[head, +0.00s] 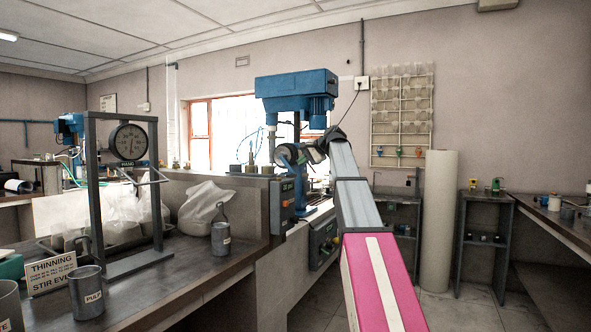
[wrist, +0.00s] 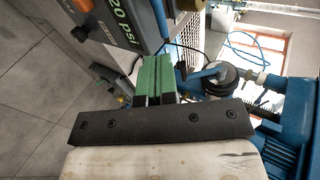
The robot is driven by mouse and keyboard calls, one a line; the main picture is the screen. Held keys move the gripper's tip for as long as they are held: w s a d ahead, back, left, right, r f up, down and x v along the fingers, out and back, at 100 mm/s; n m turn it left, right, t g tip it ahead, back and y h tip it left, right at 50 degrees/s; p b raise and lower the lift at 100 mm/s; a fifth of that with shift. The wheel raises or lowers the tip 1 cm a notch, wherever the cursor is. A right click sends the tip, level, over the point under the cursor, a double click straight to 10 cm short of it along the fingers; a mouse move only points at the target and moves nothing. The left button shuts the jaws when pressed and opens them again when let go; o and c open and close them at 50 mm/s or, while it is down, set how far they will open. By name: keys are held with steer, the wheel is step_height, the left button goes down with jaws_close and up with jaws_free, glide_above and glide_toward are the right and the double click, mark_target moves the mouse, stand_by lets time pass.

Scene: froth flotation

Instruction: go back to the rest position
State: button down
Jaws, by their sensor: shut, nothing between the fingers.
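My gripper (wrist: 153,78) shows in the wrist view with its green fingers together and nothing between them. In the head view my arm reaches forward and up to the blue flotation machine (head: 296,84), and the gripper end is in front of the machine, below its blue head. The fingertips are too small there to make out. In the wrist view the machine's blue body (wrist: 292,120) is at the right. A dark panel marked 20 psi (wrist: 115,22) is just beyond the fingers; I cannot tell whether they touch it.
A bench (head: 150,287) at the left carries a dial gauge on a frame (head: 128,142), metal jugs (head: 87,292) and a thinning sign (head: 50,273). A pale roll (head: 437,220) stands right of my arm. Open floor (head: 465,308) lies at the lower right.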

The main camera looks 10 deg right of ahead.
steer(key=v, duration=0.6)
steer(key=s+a+f+n+g+h, duration=0.1)
steer(key=s+f, duration=0.2)
steer(key=f, duration=1.1)
steer(key=s+a+f+n+g+h, duration=0.1)
steer(key=s+a+f+h, duration=0.15)
steer(key=f, duration=1.15)
steer(key=s+a+f+n+g+h, duration=0.1)
steer(key=s+f, duration=0.2)
steer(key=f, duration=1.2)
steer(key=s+a+f+n+g+h, duration=0.1)
steer(key=s+f+n+g+h, duration=0.3)
steer(key=s+f, duration=2.1)
step_height(320, 180, down, 3)
steer(key=shift+s+a+n, duration=0.25)
steer(key=shift+a+n, duration=0.15)
steer(key=shift+n, duration=0.3)
